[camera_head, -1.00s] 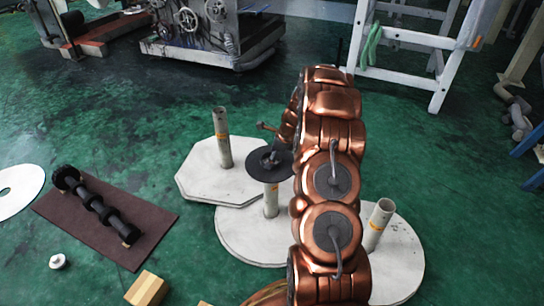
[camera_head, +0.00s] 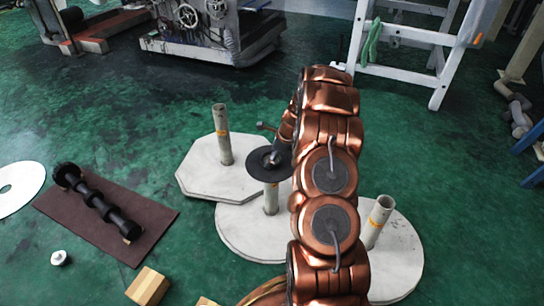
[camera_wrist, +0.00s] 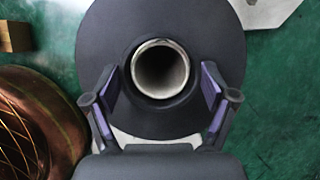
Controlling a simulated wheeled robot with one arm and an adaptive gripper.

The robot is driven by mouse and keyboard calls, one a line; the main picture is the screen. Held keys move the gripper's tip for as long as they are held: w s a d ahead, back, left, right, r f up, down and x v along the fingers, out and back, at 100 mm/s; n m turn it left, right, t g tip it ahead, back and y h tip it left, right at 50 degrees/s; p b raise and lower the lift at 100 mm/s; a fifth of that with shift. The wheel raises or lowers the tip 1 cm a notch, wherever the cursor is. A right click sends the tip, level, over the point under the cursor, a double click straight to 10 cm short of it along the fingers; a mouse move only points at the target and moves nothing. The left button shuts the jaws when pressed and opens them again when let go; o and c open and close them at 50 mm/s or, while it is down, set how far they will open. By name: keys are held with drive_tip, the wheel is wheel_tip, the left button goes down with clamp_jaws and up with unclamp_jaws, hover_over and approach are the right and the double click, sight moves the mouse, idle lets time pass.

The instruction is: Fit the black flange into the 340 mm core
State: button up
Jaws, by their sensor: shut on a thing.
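The black flange (camera_head: 256,162) is a thin dark disc with a raised hub. My gripper (camera_wrist: 160,96) is shut on it, with one purple-padded finger on each side of the hub. In the head view the flange is over the middle pale core (camera_head: 270,201), which stands upright on a white round board. The wrist view shows the core's pale rim (camera_wrist: 160,43) roughly centred within the flange's hole. I cannot tell whether the flange rests on the core or hovers just above it. No length marking is readable.
Other upright cores stand at the back left (camera_head: 222,143) and right (camera_head: 379,220), near my arm. A black roller (camera_head: 97,205) lies on a brown mat (camera_head: 148,215). Small boxes (camera_head: 147,287) sit in front.

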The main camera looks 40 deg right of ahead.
drive_tip(key=shift+f, duration=1.1)
idle(0.3)
drive_tip(key=o, duration=1.1)
drive_tip(key=shift+r, duration=0.1)
drive_tip(key=v, duration=1.1)
drive_tip(key=shift+r, duration=0.4)
drive_tip(key=shift+s+d, duration=0.1)
drive_tip(key=shift+d, duration=0.05)
